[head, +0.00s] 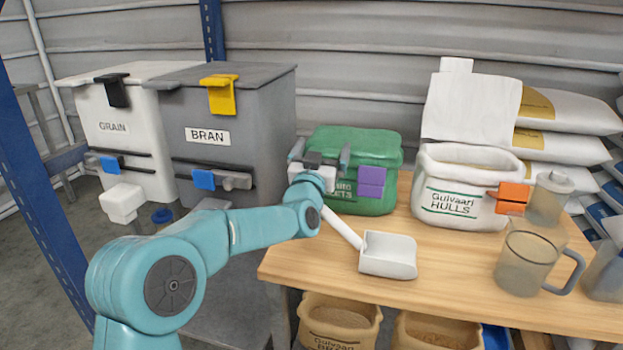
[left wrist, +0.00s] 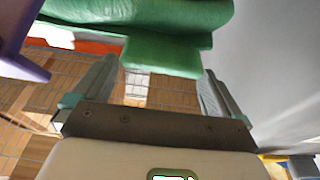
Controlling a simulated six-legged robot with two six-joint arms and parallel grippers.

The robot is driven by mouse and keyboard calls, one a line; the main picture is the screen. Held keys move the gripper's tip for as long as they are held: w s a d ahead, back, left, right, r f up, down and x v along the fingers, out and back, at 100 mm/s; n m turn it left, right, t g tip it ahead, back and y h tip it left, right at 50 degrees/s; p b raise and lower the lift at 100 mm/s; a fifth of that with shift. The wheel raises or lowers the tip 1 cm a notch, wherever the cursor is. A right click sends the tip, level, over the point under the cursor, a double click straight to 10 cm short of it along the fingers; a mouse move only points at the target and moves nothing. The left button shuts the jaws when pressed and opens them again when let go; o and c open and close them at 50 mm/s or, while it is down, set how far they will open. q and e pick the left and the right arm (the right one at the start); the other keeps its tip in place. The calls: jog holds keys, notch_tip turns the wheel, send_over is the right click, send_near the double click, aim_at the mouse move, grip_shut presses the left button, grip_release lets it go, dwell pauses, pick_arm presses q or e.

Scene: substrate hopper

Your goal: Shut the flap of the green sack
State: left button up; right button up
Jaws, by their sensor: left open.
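The green sack (head: 360,143) stands on the wooden bench, with green cloth lying over its top. I cannot tell whether an open mouth is hidden there. A purple clip (head: 371,182) sits on its front right; it also shows in the left wrist view (left wrist: 22,50). My left gripper (head: 320,153) is open at the sack's front left and hides part of its label. In the left wrist view, a green tab (left wrist: 160,57) of the sack lies ahead between the spread fingers (left wrist: 158,75), not clamped. My right gripper is not in view.
A white scoop (head: 388,254) lies on the bench (head: 450,293) in front of the sack. A white hulls sack (head: 458,200) with a raised flap and orange clip stands to the right. A clear jug (head: 528,262) is near the right. A grey bran bin (head: 240,110) stands left.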

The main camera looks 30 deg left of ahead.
pick_arm(q)
jog(key=v, duration=1.4)
jog(key=shift+p, duration=0.4)
jog(key=shift+s+d, duration=0.1)
